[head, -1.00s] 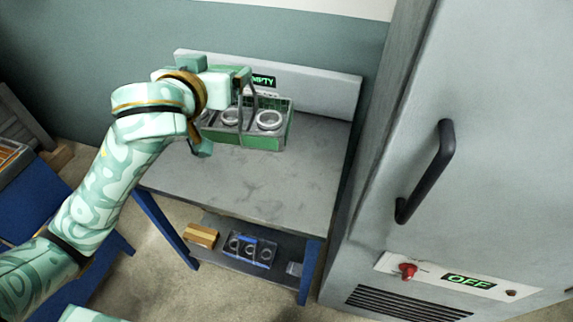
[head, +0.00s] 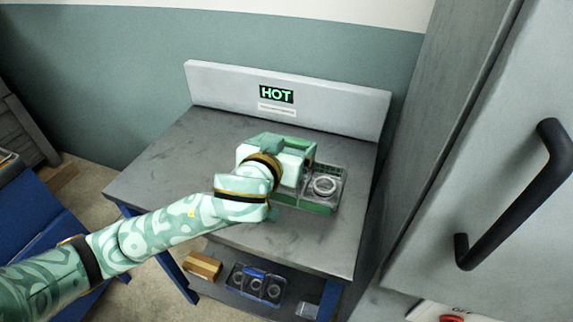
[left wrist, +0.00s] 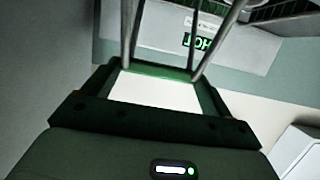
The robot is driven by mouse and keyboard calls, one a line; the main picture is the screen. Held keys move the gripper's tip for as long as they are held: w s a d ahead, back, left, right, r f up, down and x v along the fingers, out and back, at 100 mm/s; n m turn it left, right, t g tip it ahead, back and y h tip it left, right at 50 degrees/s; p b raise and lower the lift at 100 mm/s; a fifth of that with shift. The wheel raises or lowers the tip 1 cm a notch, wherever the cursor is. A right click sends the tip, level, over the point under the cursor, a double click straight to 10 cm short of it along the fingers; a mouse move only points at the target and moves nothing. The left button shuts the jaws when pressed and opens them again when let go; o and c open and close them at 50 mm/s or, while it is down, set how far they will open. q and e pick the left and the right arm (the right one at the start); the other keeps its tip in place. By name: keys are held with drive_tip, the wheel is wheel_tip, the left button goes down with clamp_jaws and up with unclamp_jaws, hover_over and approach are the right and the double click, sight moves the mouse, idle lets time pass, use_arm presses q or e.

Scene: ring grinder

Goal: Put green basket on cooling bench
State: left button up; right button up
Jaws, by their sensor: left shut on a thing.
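The green basket (head: 306,206) is on the grey top of the cooling bench (head: 180,165), toward its right side, with a metal ring (head: 324,186) showing in it. My left gripper (head: 302,165) is shut on the basket's handle and hides the basket's left part. In the left wrist view, metal handle bars (left wrist: 196,40) rise from between the jaws. The bench's back panel carries a sign (head: 276,94) reading HOT. My right gripper is in neither view.
A large grey cabinet with a black handle (head: 520,195) stands close on the right. The lower shelf holds a blue-marked basket (head: 256,284) and a wooden block (head: 202,266). The bench top left of my arm is clear.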

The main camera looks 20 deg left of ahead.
use_arm(q)
wheel_tip(320, 180, down, 3)
drive_tip(key=shift+s+f+b, duration=0.1)
drive_tip(key=shift+b, duration=0.6)
drive_tip(key=shift+f, duration=0.1)
drive_tip(key=o, duration=1.4)
drive_tip(key=shift+f, duration=0.1)
drive_tip(key=p+v, duration=0.3)
drive_tip(key=v, duration=0.9)
drive_tip(key=shift+p, duration=0.3)
